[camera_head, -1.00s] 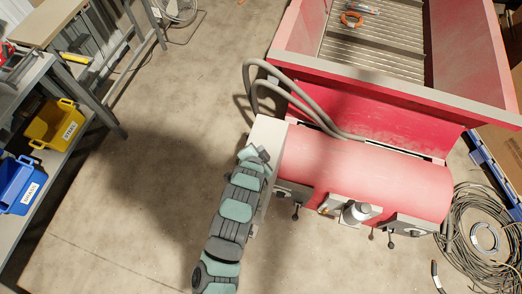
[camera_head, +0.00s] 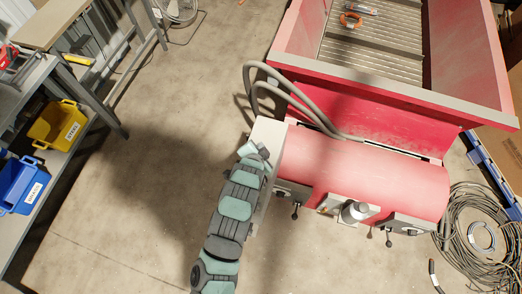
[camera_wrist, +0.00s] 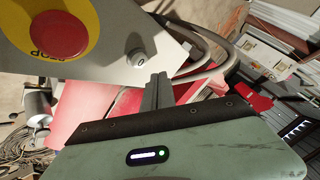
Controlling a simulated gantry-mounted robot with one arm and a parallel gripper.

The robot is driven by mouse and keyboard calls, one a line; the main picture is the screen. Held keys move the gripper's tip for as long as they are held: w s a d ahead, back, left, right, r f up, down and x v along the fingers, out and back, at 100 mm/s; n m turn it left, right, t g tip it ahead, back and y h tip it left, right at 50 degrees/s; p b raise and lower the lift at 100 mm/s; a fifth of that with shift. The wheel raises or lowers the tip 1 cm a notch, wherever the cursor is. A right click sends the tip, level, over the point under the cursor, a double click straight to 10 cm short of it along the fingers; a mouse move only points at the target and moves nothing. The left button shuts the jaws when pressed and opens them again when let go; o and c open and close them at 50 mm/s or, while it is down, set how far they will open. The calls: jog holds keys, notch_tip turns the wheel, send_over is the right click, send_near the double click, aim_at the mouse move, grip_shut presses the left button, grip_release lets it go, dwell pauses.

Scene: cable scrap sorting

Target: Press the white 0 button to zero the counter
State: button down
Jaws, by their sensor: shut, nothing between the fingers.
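The white 0 button (camera_wrist: 138,57) is a small round knob on a grey panel (camera_wrist: 105,72) in the wrist view. My gripper (camera_wrist: 158,76) is shut and empty, with its fingertips just right of and below the button in the picture. I cannot tell whether they touch it; a small gap seems to show. In the head view my arm reaches up to the left grey end of the red machine (camera_head: 365,175), where the button and fingertips cannot be made out. The counter's display is not recognisable in either view.
A large red stop button (camera_wrist: 57,35) on a yellow disc sits left of the 0 button on the same panel. Grey hoses (camera_head: 285,95) loop beside the machine's end. A yellow bin (camera_head: 57,126) and a blue bin (camera_head: 22,185) stand at left; open floor lies between.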

notch_tip(320, 180, up, 3)
jog(key=shift+r+p, duration=0.15)
jog(key=shift+p, duration=0.7)
